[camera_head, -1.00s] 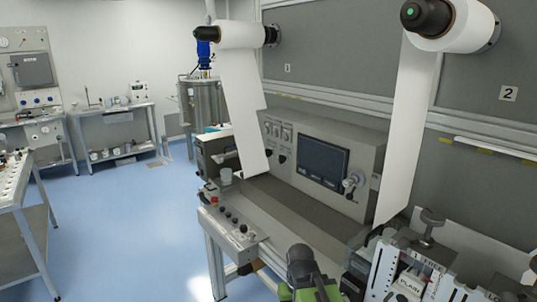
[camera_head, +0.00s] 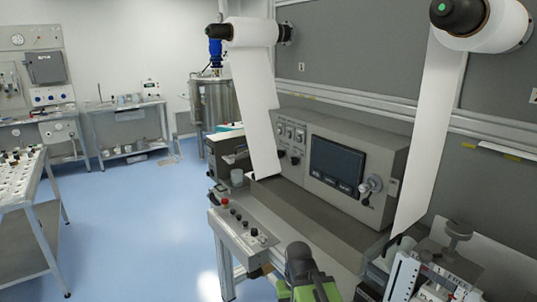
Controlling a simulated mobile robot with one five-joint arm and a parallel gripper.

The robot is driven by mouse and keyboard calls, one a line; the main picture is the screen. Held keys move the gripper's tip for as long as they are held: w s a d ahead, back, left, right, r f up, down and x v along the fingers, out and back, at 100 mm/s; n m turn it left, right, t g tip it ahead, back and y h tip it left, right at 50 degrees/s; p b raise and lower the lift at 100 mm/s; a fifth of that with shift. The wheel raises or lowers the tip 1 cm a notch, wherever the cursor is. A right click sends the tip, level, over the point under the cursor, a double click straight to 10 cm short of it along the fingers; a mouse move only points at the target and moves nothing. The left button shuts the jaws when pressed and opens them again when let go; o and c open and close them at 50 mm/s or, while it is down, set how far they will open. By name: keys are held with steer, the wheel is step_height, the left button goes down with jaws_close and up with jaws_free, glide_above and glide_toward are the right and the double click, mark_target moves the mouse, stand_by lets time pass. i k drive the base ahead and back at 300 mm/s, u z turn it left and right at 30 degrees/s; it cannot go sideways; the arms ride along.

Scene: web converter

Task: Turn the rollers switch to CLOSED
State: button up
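No label for the rollers switch is readable. A grey control box (camera_head: 245,236) at the front left edge of the machine carries several black knobs (camera_head: 244,224) and a red button (camera_head: 225,202). The upright machine panel (camera_head: 325,155) also has small knobs (camera_head: 294,160) left of its dark screen (camera_head: 337,165). Which of these is the switch, and its setting, I cannot tell. My gripper (camera_head: 305,292), dark with green parts, is at the bottom edge, right of and nearer than the control box, apart from the knobs. Its fingertips are not clearly shown.
A white web hangs from the left roll (camera_head: 252,32) and another from the right roll (camera_head: 490,25). A clamp fixture (camera_head: 435,275) stands close at lower right. A side table (camera_head: 30,185) is at left. The blue floor (camera_head: 130,230) between is clear.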

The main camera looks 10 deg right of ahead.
mark_target(280, 153)
steer(key=u, duration=0.85)
steer(key=i, duration=1.15)
steer(key=u, duration=0.65)
steer(key=i, duration=0.8)
steer(key=z, duration=0.05)
